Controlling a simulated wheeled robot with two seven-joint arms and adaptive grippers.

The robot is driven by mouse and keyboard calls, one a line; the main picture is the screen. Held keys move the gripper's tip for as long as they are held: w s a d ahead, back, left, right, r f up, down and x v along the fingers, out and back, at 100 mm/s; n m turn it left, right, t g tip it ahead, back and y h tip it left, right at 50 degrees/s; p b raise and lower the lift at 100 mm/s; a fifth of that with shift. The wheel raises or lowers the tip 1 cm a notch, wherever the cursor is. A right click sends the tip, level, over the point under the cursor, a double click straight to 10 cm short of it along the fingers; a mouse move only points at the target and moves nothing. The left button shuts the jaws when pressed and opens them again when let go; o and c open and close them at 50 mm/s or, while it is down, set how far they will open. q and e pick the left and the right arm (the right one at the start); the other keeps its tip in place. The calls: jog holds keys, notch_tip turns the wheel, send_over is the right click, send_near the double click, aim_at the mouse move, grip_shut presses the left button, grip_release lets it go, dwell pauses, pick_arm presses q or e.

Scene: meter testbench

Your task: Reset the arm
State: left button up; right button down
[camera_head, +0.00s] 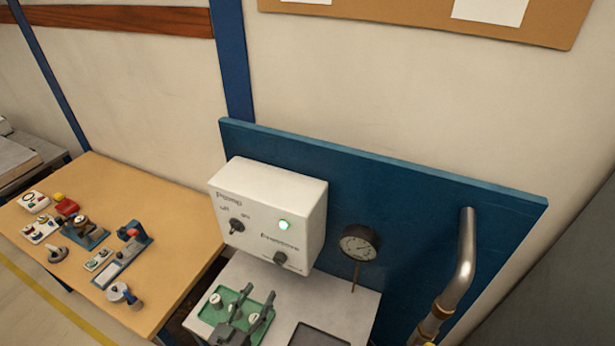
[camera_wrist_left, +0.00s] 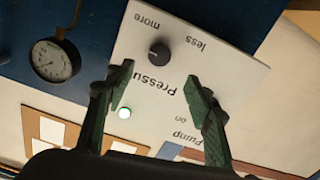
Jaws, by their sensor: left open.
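My left gripper (camera_head: 252,304) shows at the bottom of the head view, in front of and below the white pump control box (camera_head: 270,200). In the left wrist view its two green-padded fingers (camera_wrist_left: 157,73) are spread apart with nothing between them. The box fills the space beyond them, with its pressure knob (camera_wrist_left: 159,50) and lit green lamp (camera_wrist_left: 124,113). In the head view the box also shows its pump switch (camera_head: 237,226). My right gripper is not in view.
A round gauge (camera_head: 360,243) stands right of the box, before a blue panel (camera_head: 430,215). A metal pipe (camera_head: 466,255) rises farther right. A green tray (camera_head: 212,310) lies by my left gripper. A wooden table (camera_head: 170,215) at left carries several small devices.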

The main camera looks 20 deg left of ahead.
pick_arm(q)
jog(key=s+a+f+g+y, duration=0.1)
jog(key=s+a+f+g, duration=0.15)
jog(key=f, duration=0.25)
jog(key=s+a+f+g+y, duration=0.1)
jog(key=a+f+g, duration=0.1)
jog(key=f+g, duration=0.25)
jog(key=s+a+f+g+y, duration=0.1)
jog(key=s+a+f+g, duration=0.1)
jog(key=s+f+g, duration=0.35)
jog(key=s+a+f+g, duration=0.1)
jog(key=s+f+g, duration=0.1)
jog(key=s, duration=0.6)
notch_tip(320, 180, down, 31)
jog(key=s+d+b, duration=0.1)
jog(key=b, duration=0.3)
jog(key=s+f+m+g+b, duration=0.1)
jog(key=s+f+g+b, duration=0.1)
jog(key=s+f, duration=1.8)
notch_tip(320, 180, down, 3)
jog(key=shift+s+d+r+b, duration=0.1)
jog(key=shift+s+d+b, duration=0.1)
jog(key=shift+b, duration=0.45)
